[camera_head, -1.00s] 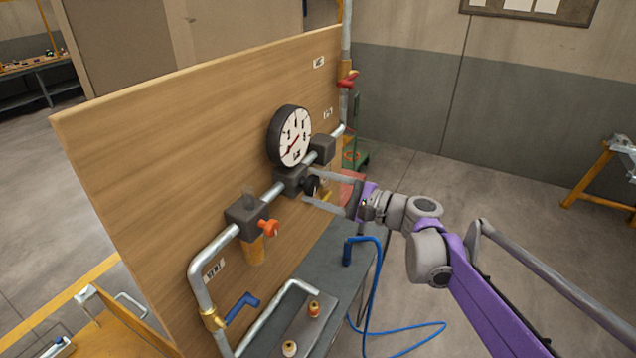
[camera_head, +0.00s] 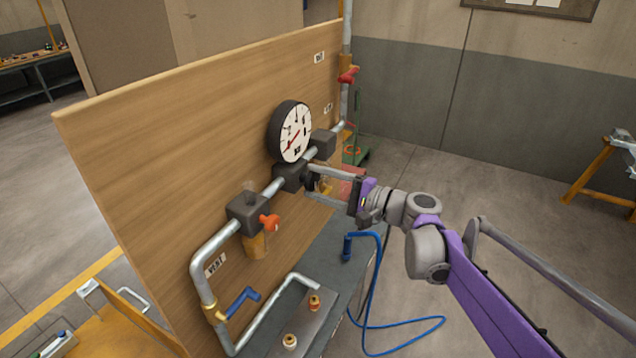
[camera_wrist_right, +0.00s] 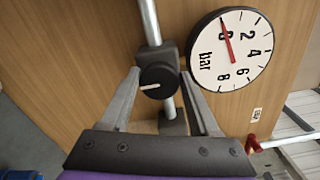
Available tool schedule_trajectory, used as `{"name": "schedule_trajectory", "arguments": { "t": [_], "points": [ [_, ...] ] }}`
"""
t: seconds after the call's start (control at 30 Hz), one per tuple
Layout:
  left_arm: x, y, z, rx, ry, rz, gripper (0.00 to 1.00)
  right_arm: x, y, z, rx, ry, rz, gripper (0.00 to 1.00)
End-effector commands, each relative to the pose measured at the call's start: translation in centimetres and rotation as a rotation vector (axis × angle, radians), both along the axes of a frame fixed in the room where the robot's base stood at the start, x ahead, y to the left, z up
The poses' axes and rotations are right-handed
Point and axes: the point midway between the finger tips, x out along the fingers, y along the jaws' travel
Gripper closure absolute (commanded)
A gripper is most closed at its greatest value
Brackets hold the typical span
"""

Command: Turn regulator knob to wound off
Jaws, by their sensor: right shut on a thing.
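The regulator knob (camera_head: 310,180) is black and sits on the front of the grey regulator body (camera_head: 287,178) on the pipe. In the right wrist view the knob (camera_wrist_right: 157,81) carries a white line that points left in the picture. My right gripper (camera_head: 313,182) has one finger on each side of the knob and is shut on it; its two fingers (camera_wrist_right: 161,75) also show in the wrist view. The round white gauge (camera_head: 295,133) is above the regulator. In the wrist view the gauge (camera_wrist_right: 231,50) has its red needle close to 0. My left gripper is not in view.
A wooden panel (camera_head: 160,150) backs the pipework. An orange handle (camera_head: 268,222), a blue lever (camera_head: 243,299) and a red valve handle (camera_head: 348,75) stick out from the pipes. A blue hose (camera_head: 375,290) hangs over the grey bench (camera_head: 330,262).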

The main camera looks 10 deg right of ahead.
Motion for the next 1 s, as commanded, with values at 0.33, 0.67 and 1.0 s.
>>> {"name": "schedule_trajectory", "arguments": {
  "t": [0.33,0.67,1.0],
  "points": [
    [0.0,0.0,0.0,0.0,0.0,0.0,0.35,0.0,0.0,0.0,0.0,0.0,0.0,0.1],
    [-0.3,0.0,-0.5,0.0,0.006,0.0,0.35,-1.0,-1.5,-0.2,0.0,0.002,-0.004,0.1],
    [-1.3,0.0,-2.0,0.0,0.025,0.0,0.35,-4.9,-6.9,-0.3,-0.001,0.002,-0.004,0.1]
  ]
}}
